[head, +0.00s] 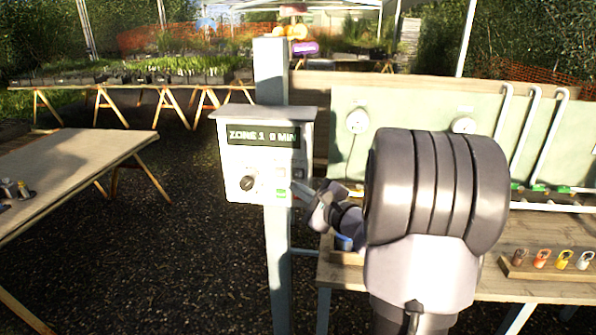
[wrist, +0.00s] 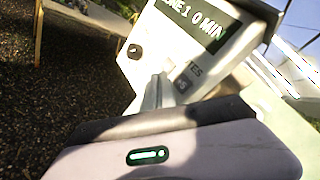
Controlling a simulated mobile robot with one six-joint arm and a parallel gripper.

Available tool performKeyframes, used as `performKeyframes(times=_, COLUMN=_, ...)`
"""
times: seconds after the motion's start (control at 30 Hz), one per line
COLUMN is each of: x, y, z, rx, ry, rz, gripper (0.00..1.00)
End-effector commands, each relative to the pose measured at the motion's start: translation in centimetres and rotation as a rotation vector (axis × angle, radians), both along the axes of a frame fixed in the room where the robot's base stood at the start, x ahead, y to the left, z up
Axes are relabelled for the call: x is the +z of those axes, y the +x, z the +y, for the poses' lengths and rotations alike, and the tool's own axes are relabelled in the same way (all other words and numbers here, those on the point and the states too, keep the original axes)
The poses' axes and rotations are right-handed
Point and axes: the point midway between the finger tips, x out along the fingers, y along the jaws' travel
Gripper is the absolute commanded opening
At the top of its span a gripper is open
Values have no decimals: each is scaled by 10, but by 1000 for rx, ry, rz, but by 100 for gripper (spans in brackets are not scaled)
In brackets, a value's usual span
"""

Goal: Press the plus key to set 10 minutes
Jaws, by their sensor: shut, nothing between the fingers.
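A pale control box (head: 266,158) is fixed to a grey post, and its display (head: 264,135) reads "ZONE 1 0 MIN". A dark round knob (head: 247,183) sits at the lower left of its face, with small keys (head: 280,173) to the right. In the wrist view the box's display (wrist: 196,18) shows tilted, and a small key (wrist: 181,84) that seems to read "+5" lies just right of my fingers. My gripper (head: 299,188) is shut and empty, its tips close to the lower right of the face. I cannot tell whether they touch a key.
A workbench (head: 500,262) with a pale green panel (head: 400,135) and white pipes stands to the right. Coloured padlocks stand on a wooden strip (head: 550,272) there. A wooden table (head: 70,165) is at the left. Dark gravel between them is clear.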

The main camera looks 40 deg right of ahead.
Motion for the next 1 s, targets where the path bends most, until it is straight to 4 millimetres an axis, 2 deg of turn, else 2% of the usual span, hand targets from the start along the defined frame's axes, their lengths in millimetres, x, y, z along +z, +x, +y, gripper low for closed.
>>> performKeyframes(times=0.3, x=0, y=20, z=-23, rx=1, ry=0, rz=-1, gripper=0)
performKeyframes(times=1.0, x=0, y=21, z=-25, rx=1, ry=0, rz=-1, gripper=0)
